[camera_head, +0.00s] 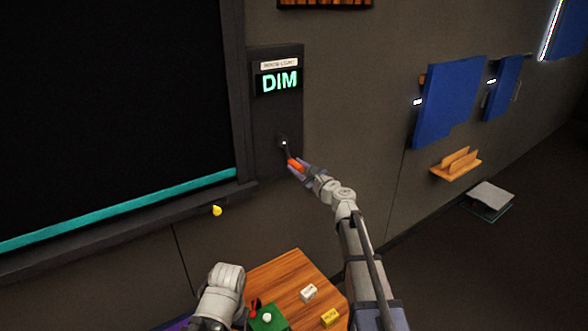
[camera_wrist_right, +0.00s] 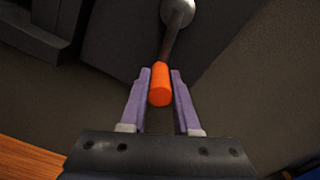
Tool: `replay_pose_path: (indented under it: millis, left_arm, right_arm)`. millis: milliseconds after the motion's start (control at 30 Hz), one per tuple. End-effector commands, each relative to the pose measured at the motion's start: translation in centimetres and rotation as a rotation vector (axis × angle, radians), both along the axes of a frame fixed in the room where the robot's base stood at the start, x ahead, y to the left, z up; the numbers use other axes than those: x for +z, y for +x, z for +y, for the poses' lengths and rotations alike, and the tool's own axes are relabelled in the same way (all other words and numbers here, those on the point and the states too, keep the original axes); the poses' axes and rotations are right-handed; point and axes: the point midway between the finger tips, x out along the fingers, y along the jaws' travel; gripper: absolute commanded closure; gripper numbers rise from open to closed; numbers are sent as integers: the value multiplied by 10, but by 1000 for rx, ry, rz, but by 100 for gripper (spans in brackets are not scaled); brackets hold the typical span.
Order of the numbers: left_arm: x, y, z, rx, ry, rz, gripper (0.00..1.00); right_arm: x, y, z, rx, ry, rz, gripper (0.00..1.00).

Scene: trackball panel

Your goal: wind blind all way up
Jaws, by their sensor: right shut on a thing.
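The dark blind (camera_head: 110,100) covers the window at the left, with a teal bar (camera_head: 120,209) along its bottom edge just above the sill. A dark panel (camera_head: 265,135) on the wall beside it shows a lit "DIM" sign (camera_head: 279,82). A crank with an orange handle (camera_head: 295,164) sticks out below the sign. The crank's orange handle (camera_wrist_right: 160,84) sits between the purple fingers of my right gripper (camera_wrist_right: 160,92), which is shut on it. My left arm shows at the bottom, but its gripper fingers cannot be made out clearly.
A yellow knob (camera_head: 217,210) hangs below the sill.

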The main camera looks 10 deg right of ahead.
Motion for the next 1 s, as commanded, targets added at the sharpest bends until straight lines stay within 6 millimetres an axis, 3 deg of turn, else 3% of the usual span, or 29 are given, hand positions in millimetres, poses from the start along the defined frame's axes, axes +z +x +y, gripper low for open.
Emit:
replay_pose_path:
  millis: [500, 1000]
  left_arm:
    - [21, 0, 0, 0, 0, 0, 43]
    - [51, 0, 0, 0, 0, 0, 43]
  right_arm:
    - [21, 14, -31, 0, -450, -186, 100]
    - [52, 21, -48, 2, -889, -367, 100]
